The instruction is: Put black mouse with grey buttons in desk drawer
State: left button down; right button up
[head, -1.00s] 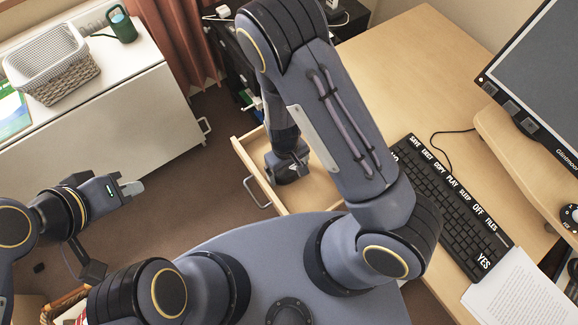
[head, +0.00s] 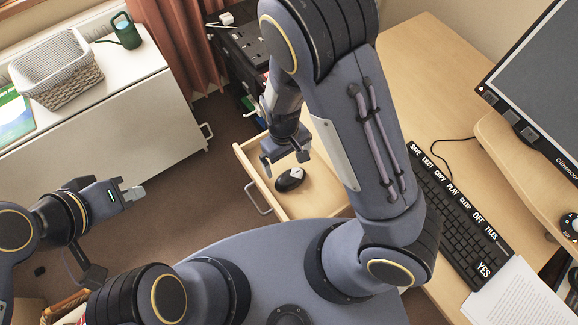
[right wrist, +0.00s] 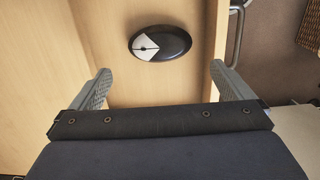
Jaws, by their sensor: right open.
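The black mouse with grey buttons (head: 290,179) lies on the floor of the open desk drawer (head: 318,196), near its left front part. In the right wrist view the mouse (right wrist: 160,43) lies ahead of and between the open fingers, apart from both. My right gripper (head: 284,158) is open and empty, just above the mouse and over the drawer. My left gripper (head: 134,193) is at the left, away from the drawer; its fingertips look close together and I cannot tell whether they are apart.
The desk (head: 440,75) carries a black keyboard (head: 455,212), papers (head: 520,295) and a monitor. A white cabinet (head: 110,115) with a basket (head: 57,70) and green watering can (head: 126,32) stands at the left. Brown floor lies between cabinet and drawer.

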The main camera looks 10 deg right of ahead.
jog(key=s+d+r+m+t+y, duration=0.1)
jog(key=s+d+r+m+y, duration=0.15)
jog(key=r, duration=0.65)
jog(key=s+d+r+m+t+y, duration=0.1)
jog(key=d+r+t+y, duration=0.15)
jog(key=r, duration=0.65)
jog(key=s+d+r+m+t, duration=0.2)
jog(key=s+d+r+t, duration=0.1)
jog(key=s+d+r, duration=0.3)
jog(key=shift+s+d+h, duration=0.15)
jog(key=shift+s+h, duration=0.25)
jog(key=shift+s, duration=0.7)
jog(key=shift+t, duration=0.25)
